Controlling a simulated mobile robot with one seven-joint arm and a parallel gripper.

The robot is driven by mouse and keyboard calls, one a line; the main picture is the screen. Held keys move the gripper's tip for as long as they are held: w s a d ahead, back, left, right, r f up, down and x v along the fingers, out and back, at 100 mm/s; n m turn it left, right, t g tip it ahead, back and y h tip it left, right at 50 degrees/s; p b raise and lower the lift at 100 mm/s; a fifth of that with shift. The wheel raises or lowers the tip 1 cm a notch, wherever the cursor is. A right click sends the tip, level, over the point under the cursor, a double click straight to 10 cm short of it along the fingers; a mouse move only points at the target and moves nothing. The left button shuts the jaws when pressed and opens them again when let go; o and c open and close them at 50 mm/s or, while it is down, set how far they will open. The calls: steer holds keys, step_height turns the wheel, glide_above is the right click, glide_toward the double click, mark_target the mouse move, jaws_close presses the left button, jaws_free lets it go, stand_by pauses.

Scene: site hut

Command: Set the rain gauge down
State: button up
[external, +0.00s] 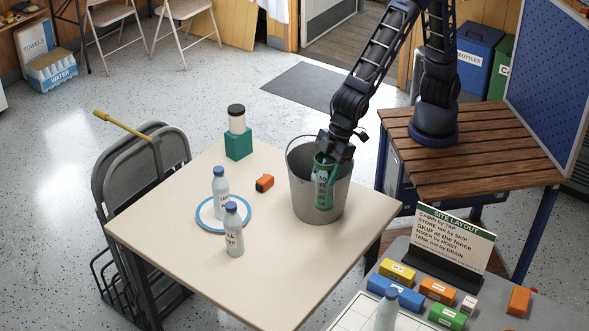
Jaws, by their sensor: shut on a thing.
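My gripper (338,148) is shut on the rain gauge (323,182), a green cylinder with a pale, lettered face. It hangs roughly upright at the grey metal bucket (302,198) on the cream table (170,240). The gauge's lower part overlaps the bucket's front wall in the picture. I cannot tell from this one view whether the gauge touches the bucket or the table. The fingertips are partly hidden by the gripper body and the gauge.
A blue-rimmed plate (203,222) holds a bottle (221,190); another bottle (234,232) stands at its front edge. The table's front is clear.

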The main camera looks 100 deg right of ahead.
step_height(320, 180, down, 19)
steer(key=shift+f, duration=0.15)
stand_by(0.5)
steer(key=o, duration=1.2)
steer(key=shift+f, duration=0.15)
steer(key=v, duration=1.2)
